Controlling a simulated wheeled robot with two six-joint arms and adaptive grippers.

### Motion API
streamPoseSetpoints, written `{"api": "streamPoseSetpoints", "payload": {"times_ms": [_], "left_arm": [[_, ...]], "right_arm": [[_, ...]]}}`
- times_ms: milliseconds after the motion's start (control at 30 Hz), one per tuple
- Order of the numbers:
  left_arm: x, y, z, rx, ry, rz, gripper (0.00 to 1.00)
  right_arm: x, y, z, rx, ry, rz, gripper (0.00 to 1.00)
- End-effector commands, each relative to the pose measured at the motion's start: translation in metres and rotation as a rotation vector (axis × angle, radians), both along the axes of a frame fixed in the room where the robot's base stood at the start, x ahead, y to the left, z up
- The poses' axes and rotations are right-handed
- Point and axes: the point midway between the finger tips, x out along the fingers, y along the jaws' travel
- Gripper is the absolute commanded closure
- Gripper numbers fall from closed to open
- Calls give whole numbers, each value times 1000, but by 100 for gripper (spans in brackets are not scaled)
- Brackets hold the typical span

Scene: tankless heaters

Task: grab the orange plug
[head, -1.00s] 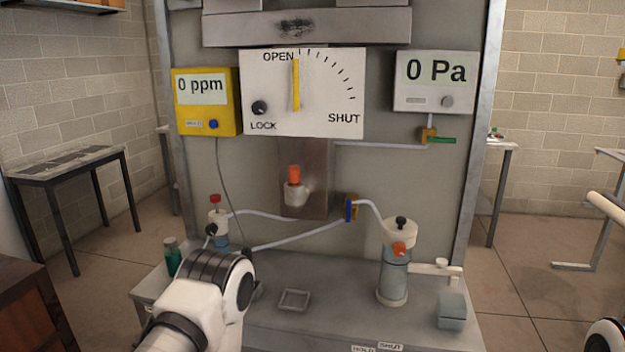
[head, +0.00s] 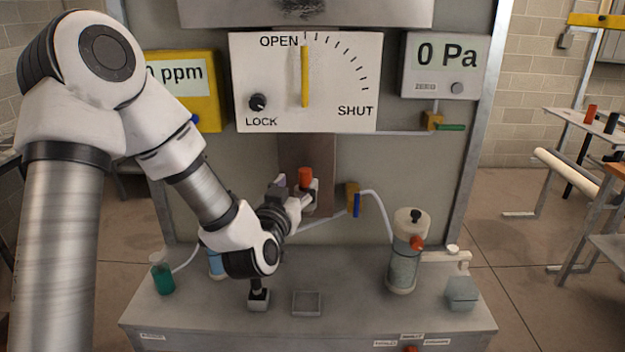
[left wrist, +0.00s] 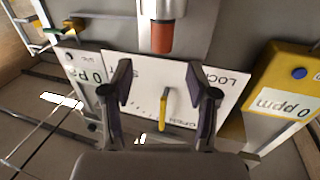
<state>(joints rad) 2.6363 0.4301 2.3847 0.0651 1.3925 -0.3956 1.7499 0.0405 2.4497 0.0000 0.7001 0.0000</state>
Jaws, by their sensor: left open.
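An orange plug (head: 305,176) stands upright in a pale fitting on the metal column below the dial panel. In the left wrist view, which is upside down, the orange plug (left wrist: 162,38) hangs at the top centre, beyond the fingertips and between their lines. My left gripper (head: 291,192) is just left of the plug in the head view, partly hidden by its own wrist. In the left wrist view, my left gripper (left wrist: 159,75) has its two fingers spread with nothing between them. My right gripper does not show.
A bottle (head: 405,265) with another orange part (head: 417,243) stands right on the bench. A green-filled bottle (head: 162,275) stands left. A shallow grey tray (head: 306,303) and a glassy block (head: 462,293) sit at the front. The dial panel (head: 330,80) is above the plug.

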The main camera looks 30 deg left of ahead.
Motion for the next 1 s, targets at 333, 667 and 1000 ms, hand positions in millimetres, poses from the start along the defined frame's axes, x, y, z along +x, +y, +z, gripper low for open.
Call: {"api": "streamPoseSetpoints", "payload": {"times_ms": [333, 667, 1000], "left_arm": [[53, 13, 0, 3, 5, 0, 41], [69, 18, -5, 0, 5, -1, 41], [68, 18, -5, 0, 5, -1, 100]], "right_arm": [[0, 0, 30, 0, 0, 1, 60], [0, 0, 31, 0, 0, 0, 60], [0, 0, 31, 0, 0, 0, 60]]}}
